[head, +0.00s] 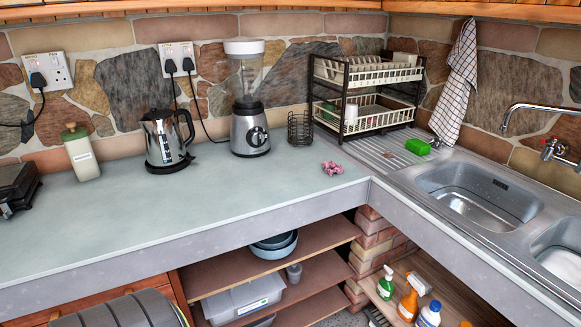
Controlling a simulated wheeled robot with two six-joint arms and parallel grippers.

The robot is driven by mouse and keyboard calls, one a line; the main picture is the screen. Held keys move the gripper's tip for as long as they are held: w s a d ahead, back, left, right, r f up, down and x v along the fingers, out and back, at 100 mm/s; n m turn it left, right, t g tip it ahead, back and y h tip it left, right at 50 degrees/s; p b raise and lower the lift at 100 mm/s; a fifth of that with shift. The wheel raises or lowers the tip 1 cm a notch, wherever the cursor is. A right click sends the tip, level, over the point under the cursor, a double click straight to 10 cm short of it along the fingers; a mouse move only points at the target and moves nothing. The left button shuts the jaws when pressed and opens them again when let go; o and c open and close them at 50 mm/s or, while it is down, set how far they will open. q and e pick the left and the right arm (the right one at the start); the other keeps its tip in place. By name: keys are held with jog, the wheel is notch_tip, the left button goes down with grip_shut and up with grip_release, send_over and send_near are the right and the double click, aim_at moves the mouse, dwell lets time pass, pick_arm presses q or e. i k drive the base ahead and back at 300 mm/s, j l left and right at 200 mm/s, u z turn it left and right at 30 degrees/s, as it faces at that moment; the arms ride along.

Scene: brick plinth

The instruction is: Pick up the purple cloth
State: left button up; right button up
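A small crumpled pinkish-purple cloth (332,168) lies on the pale grey-green countertop (200,215). It is near the inner corner, just left of the sink unit's ribbed drainboard. Nothing covers it. Neither of my grippers shows in the head view.
Behind the cloth stand a wire holder (300,129), a blender (248,110) and a dish rack (362,90). A kettle (166,139) and a bottle (80,152) are further left. A green sponge (417,147) lies near the sink (480,195). The front counter is clear; shelves are below.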

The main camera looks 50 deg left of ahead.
aim_at(332, 167)
jog(key=i+u, duration=0.1)
jog(key=u, duration=1.25)
